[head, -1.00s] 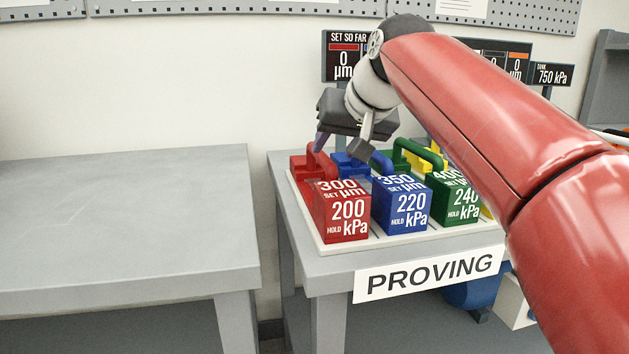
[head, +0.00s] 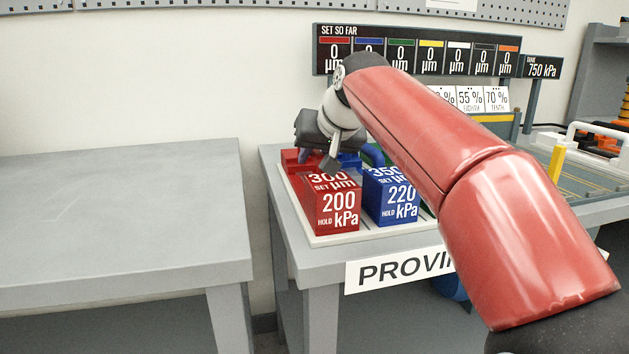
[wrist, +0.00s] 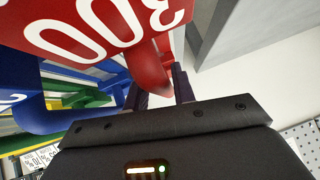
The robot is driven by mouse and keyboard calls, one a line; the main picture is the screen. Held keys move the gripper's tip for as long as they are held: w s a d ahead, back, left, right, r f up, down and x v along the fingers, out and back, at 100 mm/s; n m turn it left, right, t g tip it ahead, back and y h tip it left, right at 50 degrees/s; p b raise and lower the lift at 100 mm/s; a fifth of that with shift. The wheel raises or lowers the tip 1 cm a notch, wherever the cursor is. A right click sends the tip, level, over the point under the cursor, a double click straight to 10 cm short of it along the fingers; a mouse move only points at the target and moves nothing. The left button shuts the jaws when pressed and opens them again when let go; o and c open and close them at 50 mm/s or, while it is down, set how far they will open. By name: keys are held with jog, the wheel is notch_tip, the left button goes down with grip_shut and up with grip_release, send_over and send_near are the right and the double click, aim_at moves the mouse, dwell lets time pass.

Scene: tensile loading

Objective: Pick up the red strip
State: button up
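The red strip is not seen as a separate flat piece. A red block (head: 338,211) with a handle, marked 300 µm and 200 kPa, stands at the left end of a white tray on the PROVING table. My gripper (head: 317,159) is low behind its front block in the head view. In the wrist view, the two dark fingers of my gripper (wrist: 160,92) stand on either side of the red handle (wrist: 150,66).
A blue block (head: 391,196) marked 350 µm and 220 kPa stands close on the right. My arm hides the blocks further right. The white tray (head: 335,239) sits on the grey table. A bare grey table (head: 120,220) is at left. A display board (head: 417,48) stands behind.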

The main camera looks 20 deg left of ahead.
grip_shut()
jog(key=shift+r, duration=0.15)
